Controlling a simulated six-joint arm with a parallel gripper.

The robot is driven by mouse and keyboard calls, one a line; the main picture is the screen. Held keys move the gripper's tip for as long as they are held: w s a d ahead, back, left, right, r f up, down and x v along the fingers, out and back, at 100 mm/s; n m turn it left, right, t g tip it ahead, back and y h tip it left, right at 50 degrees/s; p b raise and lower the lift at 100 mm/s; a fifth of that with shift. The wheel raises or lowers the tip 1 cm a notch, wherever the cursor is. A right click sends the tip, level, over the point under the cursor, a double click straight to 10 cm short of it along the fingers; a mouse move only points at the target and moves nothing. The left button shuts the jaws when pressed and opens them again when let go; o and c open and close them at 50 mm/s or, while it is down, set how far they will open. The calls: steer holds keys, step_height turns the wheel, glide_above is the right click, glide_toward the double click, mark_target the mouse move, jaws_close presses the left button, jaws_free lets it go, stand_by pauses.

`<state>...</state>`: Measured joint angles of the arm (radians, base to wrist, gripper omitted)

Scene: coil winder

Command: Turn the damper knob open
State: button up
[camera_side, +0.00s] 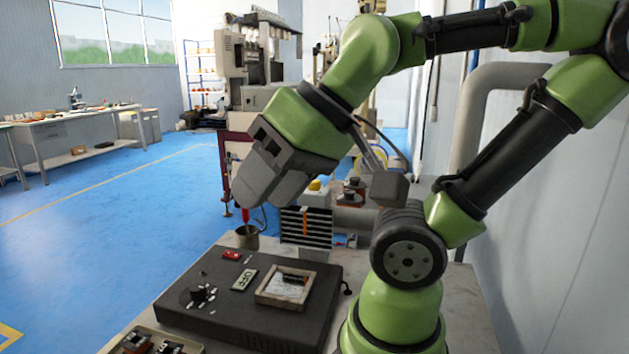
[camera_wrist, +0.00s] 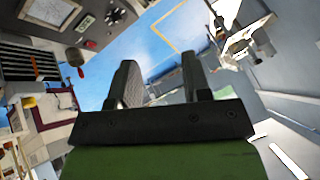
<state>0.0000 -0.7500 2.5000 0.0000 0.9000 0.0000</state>
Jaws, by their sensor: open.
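The black damper knob (camera_side: 198,293) sits on the left part of a dark, flat control box (camera_side: 255,330) in the side view. Pale marks surround it on the panel. What looks like the same knob shows small near the top of the wrist view (camera_wrist: 113,17). My gripper (camera_side: 256,190) is in the air above and behind the box, well apart from the knob, and tilted. In the wrist view its two dark fingers (camera_wrist: 158,80) stand apart with nothing between them.
A parts tray (camera_side: 153,342) lies in front. Air above the knob is clear.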

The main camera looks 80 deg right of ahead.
steer(key=shift+o, duration=0.7)
steer(key=shift+w+r, duration=0.15)
steer(key=w+d+r+n+g+h, duration=0.1)
steer(key=w+d+r+g+h, duration=0.1)
steer(key=w+d+r, duration=0.4)
steer(key=g, duration=0.5)
glide_above(314, 184)
steer(key=d, duration=0.2)
step_height(314, 184, down, 9)
steer(key=shift+w+f+n+y, duration=0.1)
steer(key=shift+f+n+y, duration=0.1)
steer(key=shift+n+y, duration=0.15)
steer(key=f, duration=0.9)
steer(key=shift+a+f, duration=0.15)
steer(key=shift+a, duration=0.1)
